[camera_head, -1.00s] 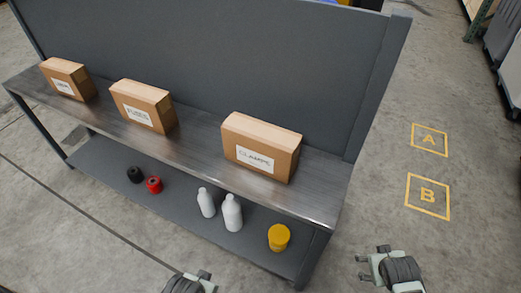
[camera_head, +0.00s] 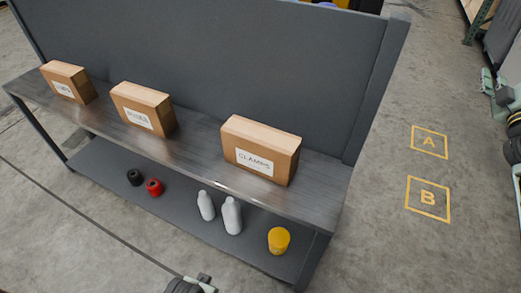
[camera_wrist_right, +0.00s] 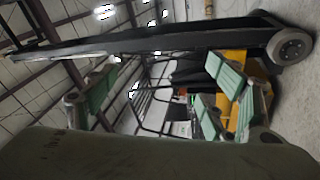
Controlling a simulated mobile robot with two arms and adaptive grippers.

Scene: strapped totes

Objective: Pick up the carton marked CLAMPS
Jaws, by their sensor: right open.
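The carton marked CLAMPS (camera_head: 260,151) is a brown box with a white label. It stands upright on the right part of the grey shelf top (camera_head: 325,190), with no gripper touching it. My right gripper (camera_head: 488,84) is at the right edge of the head view, well away from the carton and partly cut off. Its green-padded fingers are spread and empty in the right wrist view (camera_wrist_right: 162,88). My left gripper (camera_head: 203,280) shows only in part at the bottom edge, in front of the shelf; its jaws are not clear.
Two other labelled cartons stand left of it, a middle one (camera_head: 143,108) and a far left one (camera_head: 68,83). A tall grey panel (camera_head: 220,60) backs the shelf. White bottles (camera_head: 232,215) and a yellow jar (camera_head: 278,240) are below. Floor right of the shelf is clear.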

